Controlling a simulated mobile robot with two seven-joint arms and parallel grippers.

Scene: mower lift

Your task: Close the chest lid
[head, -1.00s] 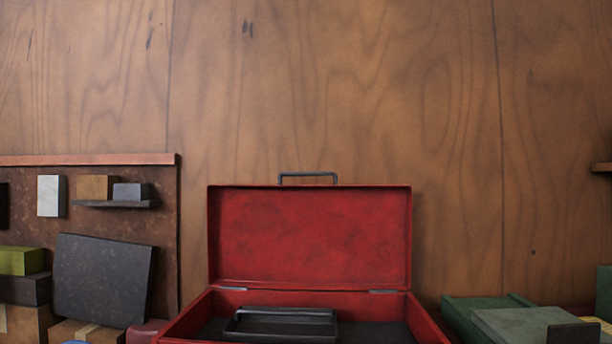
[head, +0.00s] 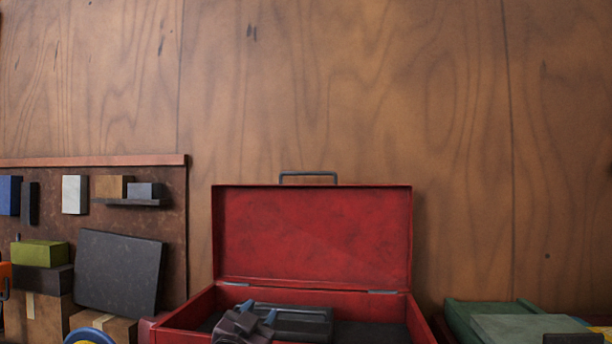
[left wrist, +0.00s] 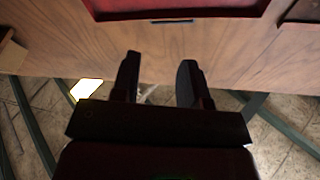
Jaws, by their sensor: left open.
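The red chest (head: 420,325) stands open, with its lid (head: 312,235) upright behind it and a dark handle (head: 309,175) on the lid's top edge. A dark tray (head: 305,322) with a handle lies inside. The chest's red front (left wrist: 180,13) is at the top of that view, beyond the fingertips. My right gripper is not in view.
Left of the chest are a dark slab (head: 118,272), stacked boxes (head: 42,318) and a shelf board (head: 128,202). Green boxes (head: 490,312) lie to its right. A wooden wall (head: 350,90) stands behind. The wooden bench (left wrist: 230,45) ends above the floor.

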